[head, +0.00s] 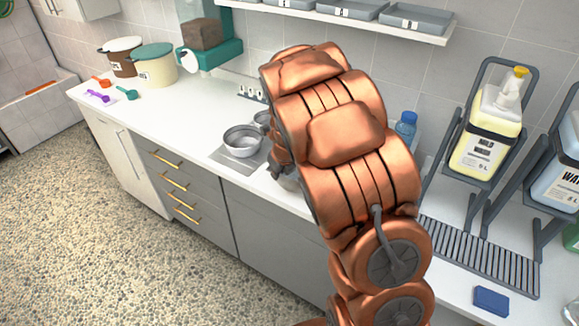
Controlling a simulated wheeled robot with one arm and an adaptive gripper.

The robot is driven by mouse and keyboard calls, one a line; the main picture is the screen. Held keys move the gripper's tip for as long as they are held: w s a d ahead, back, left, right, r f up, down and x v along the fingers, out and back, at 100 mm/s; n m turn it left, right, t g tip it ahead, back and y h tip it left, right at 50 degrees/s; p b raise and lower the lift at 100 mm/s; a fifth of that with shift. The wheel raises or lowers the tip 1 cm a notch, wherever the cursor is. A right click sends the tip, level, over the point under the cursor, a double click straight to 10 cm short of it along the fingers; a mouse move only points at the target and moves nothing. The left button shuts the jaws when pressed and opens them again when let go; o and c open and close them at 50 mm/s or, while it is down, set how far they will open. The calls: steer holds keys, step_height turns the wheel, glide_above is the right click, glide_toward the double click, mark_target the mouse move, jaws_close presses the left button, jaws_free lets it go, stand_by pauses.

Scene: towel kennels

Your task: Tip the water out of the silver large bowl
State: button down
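Another silver rounded thing (289,182) shows just below my gripper, mostly hidden by the arm, perhaps a bowl too. I cannot tell for sure which of these is the large one, or whether there is water in any. My gripper (277,168) shows only as a dark piece at the left edge of my copper arm. Its fingers and any grip on the silver thing are hidden.
Right are a blue-capped bottle (405,128), a yellow wash jug (484,130), a drain grate (480,256) and a blue sponge (491,301).

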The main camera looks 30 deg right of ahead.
steer(key=shift+s+d+r+m, duration=0.15)
steer(key=shift+s+d+m, duration=0.05)
steer(key=shift+d+m, duration=0.35)
steer(key=shift+s+d+r+m, duration=0.15)
steer(key=shift+d+m, duration=0.3)
steer(key=shift+d, duration=0.1)
steer(key=shift+s+d+r+m+t+y, duration=0.1)
steer(key=shift+d+r+m+t+y, duration=0.15)
steer(key=shift+d+r+y, duration=0.45)
steer(key=shift+s+d+r+m+t+y, duration=0.15)
steer(key=shift+d+r+t+y, duration=0.25)
steer(key=shift+r+y, duration=0.5)
steer(key=shift+d+y+b, duration=0.25)
steer(key=shift+y+b, duration=0.05)
steer(key=shift+b, duration=0.15)
steer(key=s+d+r+m+t+y, duration=0.1)
steer(key=s+d+r+t+y, duration=0.1)
steer(key=d+y, duration=0.3)
steer(key=s+d+r+m+t+y+p, duration=0.1)
steer(key=d+r+y, duration=0.4)
steer(key=d, duration=0.5)
steer(key=shift+s+m+t+y, duration=0.45)
steer(key=shift+m+t, duration=0.35)
steer(key=shift+t, duration=0.25)
steer(key=shift+a+f, duration=0.1)
